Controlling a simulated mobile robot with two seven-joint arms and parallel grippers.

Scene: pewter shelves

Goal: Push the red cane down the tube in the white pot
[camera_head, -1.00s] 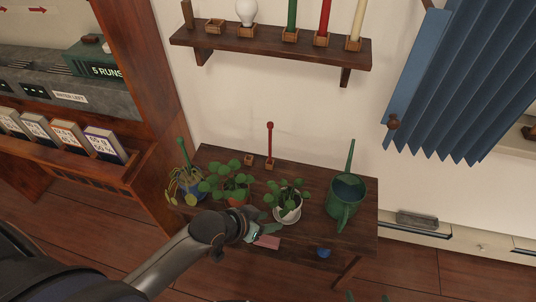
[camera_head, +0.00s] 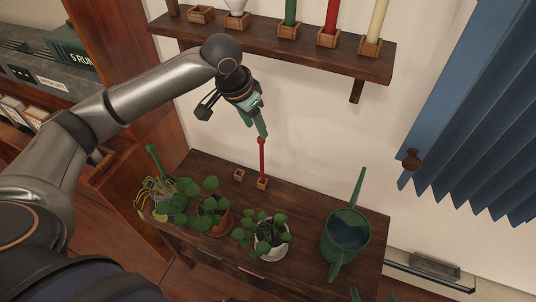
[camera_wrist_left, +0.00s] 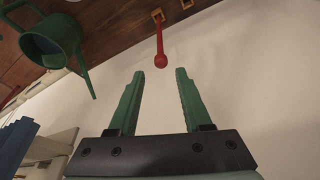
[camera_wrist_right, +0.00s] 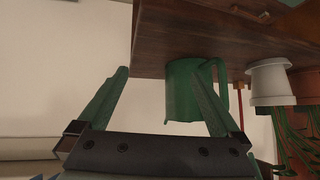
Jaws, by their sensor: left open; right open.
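The red cane (camera_head: 262,160), with a round knob on top, stands upright in a small wooden holder (camera_head: 262,184) at the back of the bench. My left gripper (camera_head: 260,130) is open, pointing down close to the knob. In the left wrist view, the cane (camera_wrist_left: 160,44) lies ahead between the spread fingers, which are not closed on it. The white pot (camera_head: 272,254) stands at the bench front with a leafy plant. Its tube cannot be made out. My right gripper (camera_wrist_right: 165,85) is open and empty; its fingertips barely show at the head view's bottom edge.
A green watering can (camera_head: 338,258) stands right of the white pot. A terracotta pot (camera_head: 222,227) and a blue pot with plants are to the left. An empty wooden holder (camera_head: 239,175) sits beside the cane. A wall shelf (camera_head: 300,57) with coloured candle-like sticks hangs above.

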